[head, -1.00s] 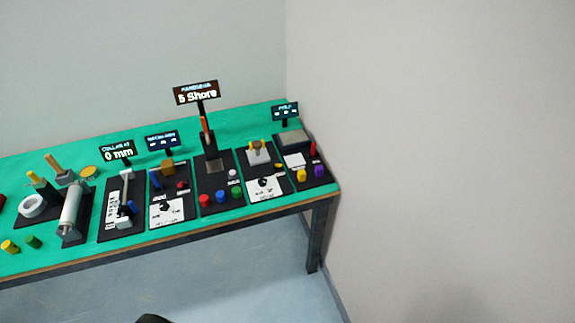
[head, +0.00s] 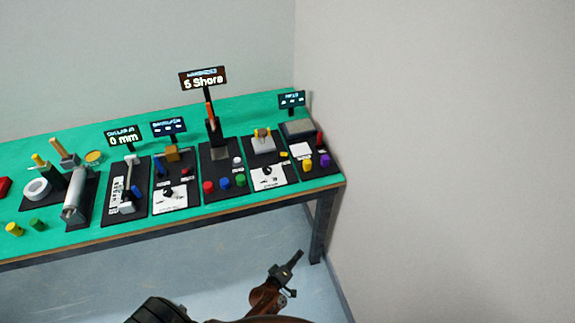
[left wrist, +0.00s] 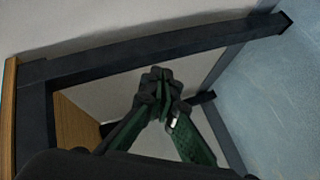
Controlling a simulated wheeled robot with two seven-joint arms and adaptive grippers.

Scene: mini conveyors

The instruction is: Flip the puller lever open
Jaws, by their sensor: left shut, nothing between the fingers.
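My left gripper (head: 289,267) is shut and empty. It is in front of the bench, low over the blue floor, apart from every station. In the left wrist view its fingers (left wrist: 157,82) meet below the bench frame. I cannot tell for sure which part is the puller lever, as the labels are too small to read. An upright orange-and-black lever (head: 211,117) stands at the back of the station under the "5 Shore" sign (head: 203,78). A grey block with a yellow piece (head: 264,141) sits on the station to its right. My right gripper is not in view.
The green bench top (head: 120,117) carries several black stations with knobs, signs and loose cylinders. A wall closes off the right side. The floor in front is clear.

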